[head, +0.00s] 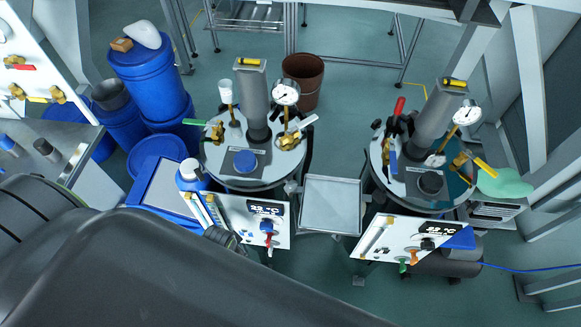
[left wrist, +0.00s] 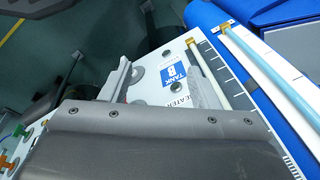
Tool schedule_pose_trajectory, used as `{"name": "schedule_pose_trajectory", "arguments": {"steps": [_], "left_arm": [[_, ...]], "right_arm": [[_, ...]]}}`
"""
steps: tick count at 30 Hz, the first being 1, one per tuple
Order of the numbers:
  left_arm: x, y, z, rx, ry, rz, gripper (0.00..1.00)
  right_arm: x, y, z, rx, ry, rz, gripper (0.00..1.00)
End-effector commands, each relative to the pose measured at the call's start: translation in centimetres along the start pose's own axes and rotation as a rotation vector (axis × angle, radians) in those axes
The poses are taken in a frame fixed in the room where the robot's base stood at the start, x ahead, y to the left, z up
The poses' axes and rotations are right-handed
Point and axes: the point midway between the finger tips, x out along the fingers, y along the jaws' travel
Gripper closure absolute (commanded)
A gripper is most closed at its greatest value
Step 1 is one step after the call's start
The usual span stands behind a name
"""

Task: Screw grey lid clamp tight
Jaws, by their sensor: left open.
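My left gripper (left wrist: 163,75) is open in the left wrist view, its two grey fingers apart over a white panel (left wrist: 178,55) labelled "TANK B". A round grey part (left wrist: 138,73) shows beside the left finger; I cannot tell whether it is the grey lid clamp. In the head view, my dark arm fills the lower left and I cannot make out its fingertips. Two lidded vessels stand there, the left lid (head: 255,177) and the right lid (head: 400,180). A small grey fitting (head: 292,187) sits at the left vessel's rim; I cannot tell if it is the clamp. My right gripper is out of view.
The lids carry gauges (head: 286,92), valves and tall grey columns (head: 255,100). The left vessel's white panel (head: 267,221) reads 22 °C. A metal tray (head: 331,205) lies between the vessels. Blue barrels (head: 152,80) and a brown bin (head: 304,80) stand behind. Floor is free at the back.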

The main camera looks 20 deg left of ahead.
Motion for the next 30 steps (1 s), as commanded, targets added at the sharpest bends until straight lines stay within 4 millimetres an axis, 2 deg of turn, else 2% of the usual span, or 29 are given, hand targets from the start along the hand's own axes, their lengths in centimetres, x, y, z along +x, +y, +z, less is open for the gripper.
{"name": "schedule_pose_trajectory", "arguments": {"steps": [1, 3, 6, 11, 13, 15, 21, 30], "left_arm": [[-4.4, -0.8, -1.9, 0.03, 0.016, -0.005, 0.45], [-8.8, -1.6, -3.8, 0.078, 0.027, -0.008, 0.45], [-15.1, -2.5, -5.9, 0.144, 0.039, -0.013, 0.45], [-24.5, -3.4, -8.2, 0.255, 0.059, -0.019, 0.45], [-28.9, -3.6, -9.3, 0.34, 0.069, -0.02, 0.45], [-32.0, -3.5, -10.5, 0.471, 0.074, -0.012, 0.45], [-34.7, -2.6, -14.1, 0.869, 0.083, 0.027, 0.45], [-36.3, -0.8, -20.1, 1.494, 0.131, 0.088, 0.45]], "right_arm": [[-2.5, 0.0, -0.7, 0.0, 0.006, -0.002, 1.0], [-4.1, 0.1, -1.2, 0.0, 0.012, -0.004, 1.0], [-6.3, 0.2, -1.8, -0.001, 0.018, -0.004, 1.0], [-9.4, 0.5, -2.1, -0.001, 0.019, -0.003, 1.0], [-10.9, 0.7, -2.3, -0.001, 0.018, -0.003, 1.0], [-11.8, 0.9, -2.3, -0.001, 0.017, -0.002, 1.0], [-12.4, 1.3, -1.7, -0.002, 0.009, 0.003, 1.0], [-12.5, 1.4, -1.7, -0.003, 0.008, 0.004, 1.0]]}}
